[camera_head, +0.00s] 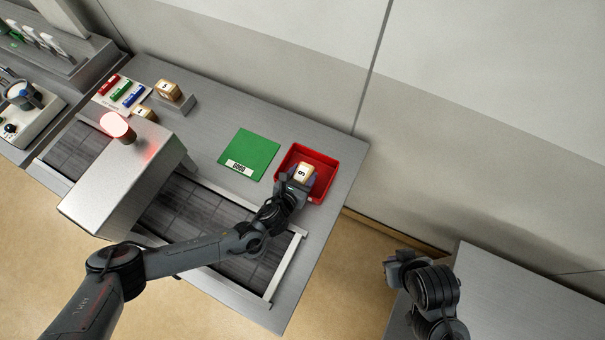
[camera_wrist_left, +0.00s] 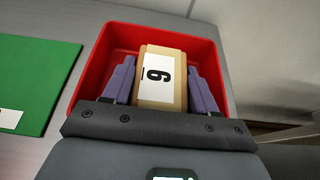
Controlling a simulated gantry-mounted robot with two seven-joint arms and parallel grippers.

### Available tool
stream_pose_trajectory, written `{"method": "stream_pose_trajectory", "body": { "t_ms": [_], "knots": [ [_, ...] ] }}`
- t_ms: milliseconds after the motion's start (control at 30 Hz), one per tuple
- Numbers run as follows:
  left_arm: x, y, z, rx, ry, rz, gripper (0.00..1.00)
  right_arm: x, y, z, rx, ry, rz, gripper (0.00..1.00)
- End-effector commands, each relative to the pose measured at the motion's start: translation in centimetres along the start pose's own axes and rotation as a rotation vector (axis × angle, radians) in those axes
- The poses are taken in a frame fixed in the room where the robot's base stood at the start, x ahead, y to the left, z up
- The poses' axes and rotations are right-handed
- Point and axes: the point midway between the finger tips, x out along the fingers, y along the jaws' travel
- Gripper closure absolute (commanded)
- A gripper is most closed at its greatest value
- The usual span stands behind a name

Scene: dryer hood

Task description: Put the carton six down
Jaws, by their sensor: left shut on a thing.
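The carton six (camera_head: 305,174) is a small tan box with a white label reading 6. In the left wrist view the carton (camera_wrist_left: 160,78) sits between the two purple-grey fingers, over the red tray (camera_wrist_left: 118,38). My left gripper (camera_head: 300,182) is shut on it, at the red tray (camera_head: 330,150) on the bench's right end. Whether the carton touches the tray floor cannot be told. My right gripper (camera_head: 395,268) is at the lower right, away from the bench; its fingers are not clear.
A green mat (camera_head: 250,152) labelled GOOD lies left of the tray. Two other cartons stand at the back left, one on a grey block (camera_head: 180,103). A grey hood (camera_head: 125,175) with a lit red lamp (camera_head: 117,126) spans the dark conveyor (camera_head: 190,215).

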Motion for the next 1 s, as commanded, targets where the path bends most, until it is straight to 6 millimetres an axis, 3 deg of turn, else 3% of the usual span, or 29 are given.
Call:
{"method": "stream_pose_trajectory", "body": {
  "t_ms": [767,800,933,1000],
  "knots": [
    [0.5,-0.1,-1.0,-0.001,-0.001,0.0,0.82,0.6,-0.3,0.1,0.009,0.002,-0.008,1.0],
    [0.4,-0.1,-1.1,-0.001,0.0,0.0,0.37,0.6,-0.3,0.1,0.009,0.002,-0.008,1.0],
    [0.4,0.0,-1.1,0.0,0.0,0.0,0.17,0.6,-0.2,0.1,0.007,0.002,-0.007,1.0],
    [0.4,0.0,-1.1,0.0,0.0,0.0,0.17,0.6,-0.2,0.1,0.006,0.002,-0.005,1.0]
  ]
}}
